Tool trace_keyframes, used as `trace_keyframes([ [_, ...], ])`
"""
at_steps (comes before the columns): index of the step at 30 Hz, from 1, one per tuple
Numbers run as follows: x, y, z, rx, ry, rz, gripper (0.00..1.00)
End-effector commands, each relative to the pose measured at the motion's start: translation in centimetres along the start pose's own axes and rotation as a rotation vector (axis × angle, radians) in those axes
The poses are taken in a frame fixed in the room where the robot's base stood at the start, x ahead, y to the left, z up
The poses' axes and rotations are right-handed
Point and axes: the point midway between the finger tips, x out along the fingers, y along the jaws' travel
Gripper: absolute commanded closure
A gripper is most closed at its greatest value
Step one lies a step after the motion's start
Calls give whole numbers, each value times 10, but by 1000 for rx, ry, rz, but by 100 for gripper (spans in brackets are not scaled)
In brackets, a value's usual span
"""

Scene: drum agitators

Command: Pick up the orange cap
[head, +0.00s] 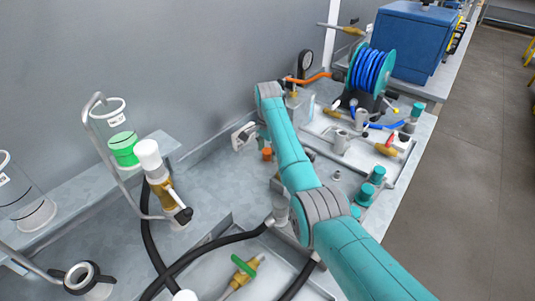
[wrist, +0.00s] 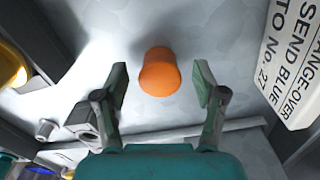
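The orange cap (wrist: 159,72) stands on a pale grey surface in the wrist view, centred between my fingers and just past their tips. It also shows small in the head view (head: 267,153), left of my arm. My gripper (wrist: 160,84) is open, with a finger on each side and clear space between each finger and the cap. Nothing is held. In the head view my arm hides most of the gripper.
A white lettered sign (wrist: 292,62) stands to the right of the cap in the wrist view. Metal fittings (wrist: 82,122) lie at lower left. In the head view, a blue hose reel (head: 371,70) stands behind, and a white-topped brass valve (head: 160,180) stands left.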

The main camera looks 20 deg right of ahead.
Motion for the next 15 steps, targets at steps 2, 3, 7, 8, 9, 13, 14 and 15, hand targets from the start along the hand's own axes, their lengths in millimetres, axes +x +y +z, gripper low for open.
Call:
trace_keyframes([
  [2,0,0,0,0,0,0,52],
  [3,0,0,0,0,0,0,62],
  [7,0,0,0,0,0,0,77],
  [8,0,0,0,0,0,0,77],
  [9,0,0,0,0,0,0,77],
  [13,0,0,0,0,0,0,77],
  [14,0,0,0,0,0,0,77],
  [15,-1,0,0,0,0,0,77],
])
